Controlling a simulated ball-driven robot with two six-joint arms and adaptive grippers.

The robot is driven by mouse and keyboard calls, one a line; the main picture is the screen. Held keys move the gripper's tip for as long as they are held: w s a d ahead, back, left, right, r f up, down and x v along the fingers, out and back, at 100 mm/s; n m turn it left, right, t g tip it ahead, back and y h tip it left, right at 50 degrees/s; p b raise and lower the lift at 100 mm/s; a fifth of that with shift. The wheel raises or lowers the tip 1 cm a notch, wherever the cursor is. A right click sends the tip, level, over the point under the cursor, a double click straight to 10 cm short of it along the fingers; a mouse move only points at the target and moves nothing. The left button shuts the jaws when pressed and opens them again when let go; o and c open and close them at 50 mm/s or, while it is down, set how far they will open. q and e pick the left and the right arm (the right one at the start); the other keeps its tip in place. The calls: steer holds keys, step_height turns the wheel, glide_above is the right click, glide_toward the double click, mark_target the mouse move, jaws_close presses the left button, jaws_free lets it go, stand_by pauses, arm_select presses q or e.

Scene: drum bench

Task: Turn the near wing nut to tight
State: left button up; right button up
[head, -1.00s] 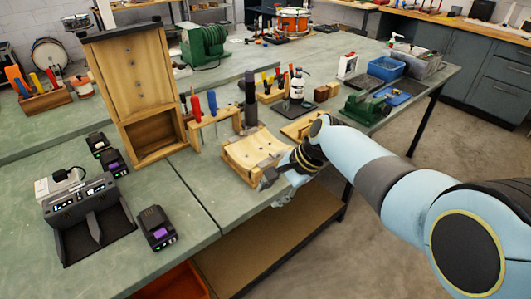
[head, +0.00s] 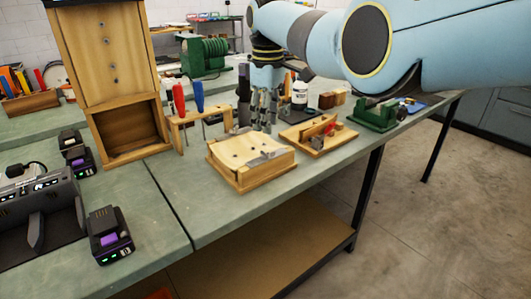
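A light wooden block fixture (head: 228,158) stands near the front edge of the bench, with small dark spots and a grey metal piece (head: 268,158) on its top. I cannot make out which of these is the near wing nut, as the parts are too small. My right gripper (head: 264,126) points down just behind the fixture, apart from its top as far as I can see. Its dark fingers are close together, and I cannot tell whether they are open or shut. Nothing shows clearly between them. My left gripper is not in view.
A wooden tray with a red part (head: 318,140) lies right of the fixture. A green vise-like tool (head: 377,115) stands further right. A screwdriver rack (head: 205,122) and a tall wooden cabinet (head: 108,60) stand left. Batteries and a charger (head: 40,215) are at far left. Bench around the fixture's front is clear.

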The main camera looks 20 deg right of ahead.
mark_target(268, 154)
step_height(268, 154, down, 7)
steer(key=shift+r+b, duration=0.1)
steer(key=shift+b, duration=1.1)
steer(key=shift+f, duration=0.6)
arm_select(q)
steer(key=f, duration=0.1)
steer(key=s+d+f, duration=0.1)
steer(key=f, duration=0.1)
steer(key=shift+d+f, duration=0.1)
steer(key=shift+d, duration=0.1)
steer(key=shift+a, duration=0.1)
arm_select(e)
steer(key=shift+c, duration=0.7)
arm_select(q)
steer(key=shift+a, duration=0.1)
arm_select(e)
jaws_close()
